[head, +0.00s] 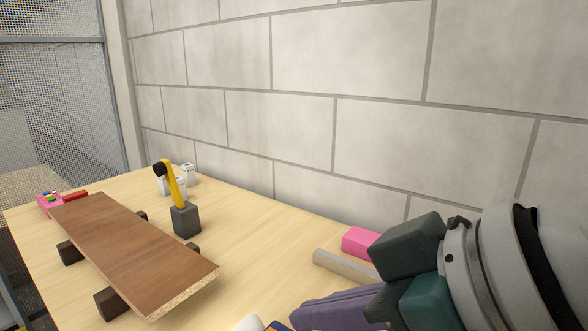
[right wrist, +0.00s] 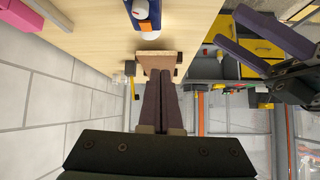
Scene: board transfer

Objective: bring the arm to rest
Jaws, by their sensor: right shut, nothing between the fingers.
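My right gripper (head: 300,315) is at the bottom right of the head view, with purple fingers shut and empty. Its fingers (right wrist: 160,80) also show in the right wrist view, pointing toward the board's end; the gap to the board is hard to judge there. The brown wooden board (head: 130,245) lies on dark blocks on the table, apart from my right gripper in the head view. The board's end (right wrist: 172,58) shows in the right wrist view. My left gripper (right wrist: 255,42) shows only in the right wrist view, its purple fingers spread and empty.
The pale table (head: 255,250) runs along a grey block wall. A yellow-handled tool (head: 176,185) stands in a grey block beside the board, with white cups (head: 188,172) behind. A pink block (head: 358,241) and grey bar (head: 342,264) lie near my right gripper.

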